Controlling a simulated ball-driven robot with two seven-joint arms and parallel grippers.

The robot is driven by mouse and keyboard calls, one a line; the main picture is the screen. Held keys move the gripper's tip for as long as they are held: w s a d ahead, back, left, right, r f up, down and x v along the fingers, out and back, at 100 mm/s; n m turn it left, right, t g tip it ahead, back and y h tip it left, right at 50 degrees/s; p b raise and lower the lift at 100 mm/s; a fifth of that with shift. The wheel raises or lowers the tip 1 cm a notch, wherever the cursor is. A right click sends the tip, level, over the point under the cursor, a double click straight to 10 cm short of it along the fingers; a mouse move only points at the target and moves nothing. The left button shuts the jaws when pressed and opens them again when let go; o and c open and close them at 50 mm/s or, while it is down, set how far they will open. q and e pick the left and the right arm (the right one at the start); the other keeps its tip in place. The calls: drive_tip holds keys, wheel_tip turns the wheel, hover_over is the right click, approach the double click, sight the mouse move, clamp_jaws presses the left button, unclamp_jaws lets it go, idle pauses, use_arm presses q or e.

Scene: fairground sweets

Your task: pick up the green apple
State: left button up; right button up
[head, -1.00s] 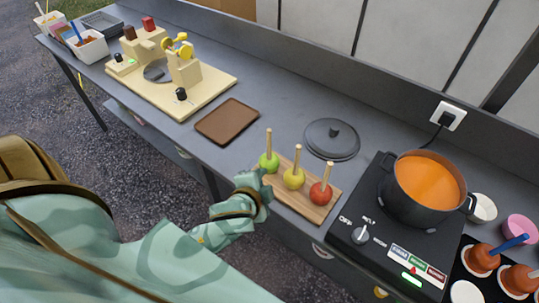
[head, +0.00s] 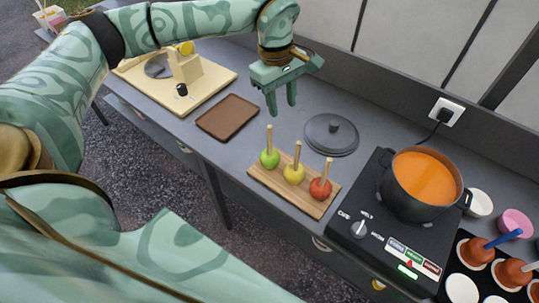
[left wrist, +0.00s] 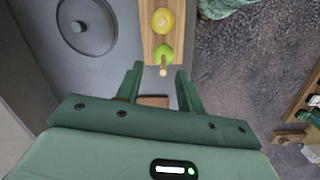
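The green apple (head: 270,159) stands on its stick-up end at the left of a wooden board (head: 262,178), with a pale stick pointing up. A yellow apple (head: 293,174) and a red apple (head: 320,189) stand beside it on the board. My left gripper (head: 281,108) is open and empty, pointing down above the table, behind the green apple in the head view. In the left wrist view, the green apple (left wrist: 163,54) shows beyond the gap between the fingertips (left wrist: 159,69), clear of both. My right gripper is not in view.
A dark lid (head: 331,135) lies behind the board. A brown tray (head: 227,118) lies to its left. A hot plate (head: 385,225) with a pot of orange liquid (head: 425,178) stands to the right, with cups beyond. A wall runs along the back.

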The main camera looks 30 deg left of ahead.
use_arm(q)
drive_tip(key=a+r+y, duration=0.1)
drive_tip(key=a, duration=0.3)
drive_tip(key=b, duration=0.2)
hover_over(270, 153)
drive_tip(key=shift+n, duration=0.3)
drive_tip(key=f, duration=1.5)
drive_tip(key=shift+w+a+f, duration=0.25)
drive_tip(key=shift+f, duration=0.15)
drive_tip(key=shift+r, duration=0.1)
clamp_jaws()
